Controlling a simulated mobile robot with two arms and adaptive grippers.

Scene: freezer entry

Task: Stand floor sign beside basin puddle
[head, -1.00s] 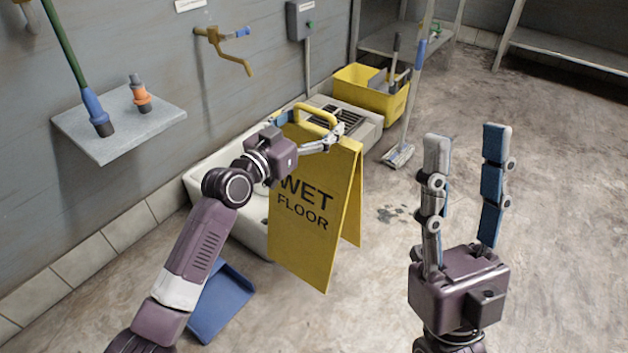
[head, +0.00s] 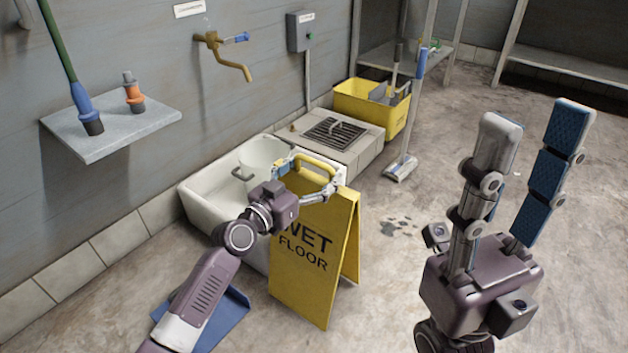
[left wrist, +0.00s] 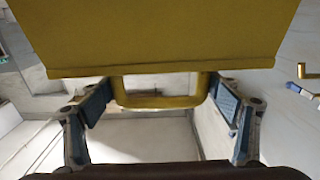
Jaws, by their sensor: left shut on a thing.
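The yellow WET FLOOR sign (head: 312,275) is upright with its two panels spread, in front of the white basin (head: 203,207). My left gripper (head: 307,172) is shut on the sign's top handle. The left wrist view shows the fingers (left wrist: 160,98) at both ends of the handle, below the yellow sign panel (left wrist: 160,35). I cannot tell whether the sign's feet touch the floor. My right gripper (head: 536,114) is open and empty, raised at the right.
A white bucket (head: 260,156) stands in the basin. A blue dustpan-like piece (head: 225,318) lies on the floor left of the sign. The floor at right is clear.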

